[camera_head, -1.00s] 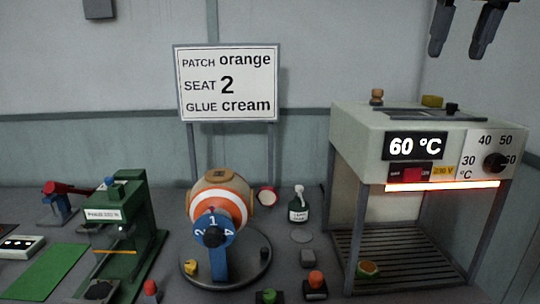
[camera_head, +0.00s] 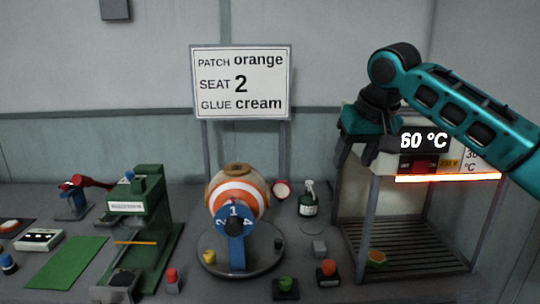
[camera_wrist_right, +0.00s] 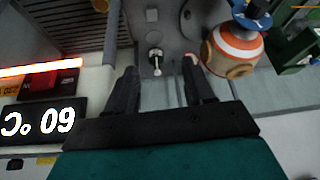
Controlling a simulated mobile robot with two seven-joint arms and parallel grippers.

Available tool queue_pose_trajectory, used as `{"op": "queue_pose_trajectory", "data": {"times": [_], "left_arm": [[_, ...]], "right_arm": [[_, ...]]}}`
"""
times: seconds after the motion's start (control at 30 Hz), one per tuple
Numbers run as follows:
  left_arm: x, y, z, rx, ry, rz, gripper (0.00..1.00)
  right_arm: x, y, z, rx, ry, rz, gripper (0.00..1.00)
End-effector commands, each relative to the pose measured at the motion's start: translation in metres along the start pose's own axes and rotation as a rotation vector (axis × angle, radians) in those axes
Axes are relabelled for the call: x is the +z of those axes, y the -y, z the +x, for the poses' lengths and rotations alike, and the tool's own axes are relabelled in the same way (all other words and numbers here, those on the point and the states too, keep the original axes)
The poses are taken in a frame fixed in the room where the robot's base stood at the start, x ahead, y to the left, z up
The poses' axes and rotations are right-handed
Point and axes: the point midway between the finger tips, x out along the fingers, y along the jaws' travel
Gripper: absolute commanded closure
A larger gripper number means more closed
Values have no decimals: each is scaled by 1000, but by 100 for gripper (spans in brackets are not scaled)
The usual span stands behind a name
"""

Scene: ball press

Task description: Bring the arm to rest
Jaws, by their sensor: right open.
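My right arm (camera_head: 470,110) enters the head view from the right edge and crosses in front of the heater box (camera_head: 345,185). My right gripper (camera_head: 360,150) points down near the heater's upper left part. In the right wrist view its two dark fingers (camera_wrist_right: 160,90) are spread, with nothing between them close by. The heater's 60 °C display (camera_wrist_right: 40,120) shows at the left of that view. My left gripper is not in view.
A striped ball (camera_head: 237,190) sits on a round stand left of the heater. A bottle (camera_head: 308,200), a green press (camera_head: 150,200) and a sign (camera_head: 241,105) stand nearby. Small coloured knobs, including a red one (camera_head: 172,275), line the front of the table.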

Motion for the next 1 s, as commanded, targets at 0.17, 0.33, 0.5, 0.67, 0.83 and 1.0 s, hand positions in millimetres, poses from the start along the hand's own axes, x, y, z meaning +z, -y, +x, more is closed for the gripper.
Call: {"op": "queue_pose_trajectory", "data": {"times": [0.17,0.33,0.5,0.67,0.83,1.0], "left_arm": [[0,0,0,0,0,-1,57],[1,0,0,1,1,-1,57],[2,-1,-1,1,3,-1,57],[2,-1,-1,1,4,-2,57],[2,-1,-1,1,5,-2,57],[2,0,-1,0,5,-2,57]], "right_arm": [[32,41,89,-118,-40,-83,47],[70,73,152,-223,-106,-121,47],[115,98,201,-308,-182,-122,47],[161,112,234,-358,-262,-97,47],[214,113,259,-364,-345,-54,47],[274,102,274,-318,-417,-14,47]]}}
